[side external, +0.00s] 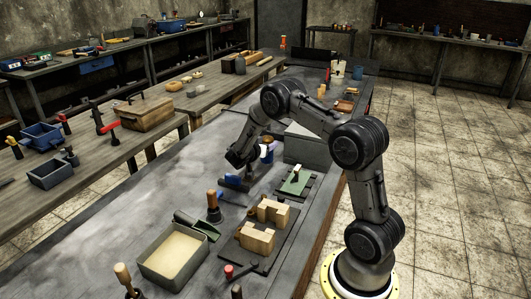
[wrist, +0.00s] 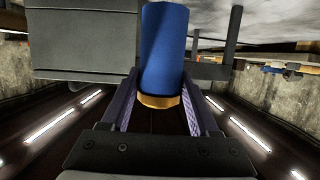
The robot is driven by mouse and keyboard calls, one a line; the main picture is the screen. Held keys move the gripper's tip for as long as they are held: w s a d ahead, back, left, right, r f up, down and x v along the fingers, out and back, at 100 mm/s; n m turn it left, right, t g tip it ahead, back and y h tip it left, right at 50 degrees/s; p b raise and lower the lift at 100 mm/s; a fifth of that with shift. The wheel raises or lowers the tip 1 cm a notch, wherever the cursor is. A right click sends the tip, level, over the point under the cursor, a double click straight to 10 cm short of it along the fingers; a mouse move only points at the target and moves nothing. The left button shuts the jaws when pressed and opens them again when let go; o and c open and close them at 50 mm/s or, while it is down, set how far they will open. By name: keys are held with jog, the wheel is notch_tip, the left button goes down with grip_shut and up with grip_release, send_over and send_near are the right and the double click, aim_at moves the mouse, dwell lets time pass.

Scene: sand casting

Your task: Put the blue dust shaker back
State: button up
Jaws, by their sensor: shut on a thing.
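The blue dust shaker (wrist: 163,45) is a blue cylinder with a yellow-orange band at its near end, in the upper middle of the wrist view. My gripper (wrist: 160,92) is shut on it, with one finger along each side of the banded end. In the side view, my gripper (side external: 236,168) is low over the middle of the grey bench, with a blue patch of the shaker (side external: 231,179) showing at its fingers. Dark grey parts are close beside it there; whether the shaker touches them I cannot tell.
A grey box (side external: 305,146) stands behind my gripper, with a small blue-and-white thing (side external: 267,153) in front of it. A green tool (side external: 294,181), wooden blocks (side external: 257,238), a wooden-handled tool (side external: 213,207) and a sand tray (side external: 172,256) lie nearer. The bench's left side is clear.

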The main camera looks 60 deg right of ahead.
jog(key=shift+w+d+f, duration=0.25)
jog(key=shift+f, duration=0.1)
jog(key=shift+w+d+f, duration=0.1)
jog(key=shift+w+f, duration=0.05)
jog(key=shift+f, duration=1.55)
jog(key=shift+f, duration=0.1)
jog(key=o, duration=1.2)
